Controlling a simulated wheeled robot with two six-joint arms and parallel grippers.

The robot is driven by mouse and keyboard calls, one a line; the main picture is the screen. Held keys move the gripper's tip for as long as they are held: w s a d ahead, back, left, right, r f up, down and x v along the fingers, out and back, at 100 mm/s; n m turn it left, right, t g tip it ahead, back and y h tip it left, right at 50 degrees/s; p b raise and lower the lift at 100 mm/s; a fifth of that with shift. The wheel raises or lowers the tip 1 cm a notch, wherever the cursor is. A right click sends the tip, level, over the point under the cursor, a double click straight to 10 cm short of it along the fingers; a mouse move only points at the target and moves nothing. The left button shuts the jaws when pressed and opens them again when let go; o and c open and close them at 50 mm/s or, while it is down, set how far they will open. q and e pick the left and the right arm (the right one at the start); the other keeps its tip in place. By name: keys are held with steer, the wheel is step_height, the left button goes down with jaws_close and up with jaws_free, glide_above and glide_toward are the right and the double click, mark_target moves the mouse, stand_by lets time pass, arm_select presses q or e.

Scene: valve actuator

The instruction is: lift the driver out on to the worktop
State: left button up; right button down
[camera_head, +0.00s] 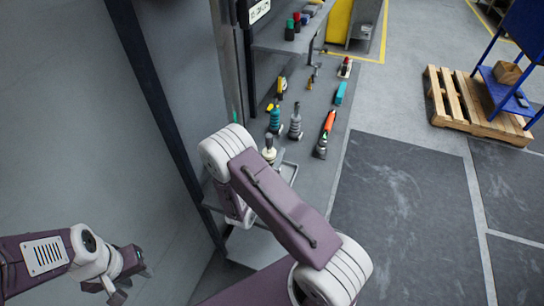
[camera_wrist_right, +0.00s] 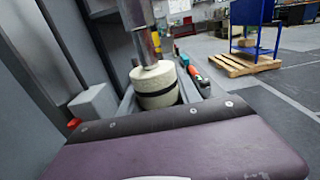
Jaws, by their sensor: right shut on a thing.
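A cream, cylindrical driver (camera_wrist_right: 155,85) with a black band and a metal shaft above it stands close ahead in the right wrist view. The driver's lower end is hidden too. My left gripper (camera_head: 131,281) is open and empty at the lower left, far from the driver.
The grey worktop (camera_head: 310,100) runs away from me. A teal-and-grey tool (camera_head: 275,120), a grey tool (camera_head: 295,123) and an orange-and-black tool (camera_head: 325,132) lie just beyond the driver. A tall grey panel (camera_head: 85,120) closes the left; the floor at right is open.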

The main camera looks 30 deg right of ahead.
steer(key=shift+r, duration=0.9)
steer(key=shift+r+b, duration=0.3)
steer(key=shift+r, duration=0.65)
steer(key=s+d+r+p, duration=0.2)
steer(key=s+r+p, duration=0.5)
steer(key=s+p, duration=0.4)
steer(key=shift+s+d+p, duration=0.3)
steer(key=shift+d+p, duration=0.05)
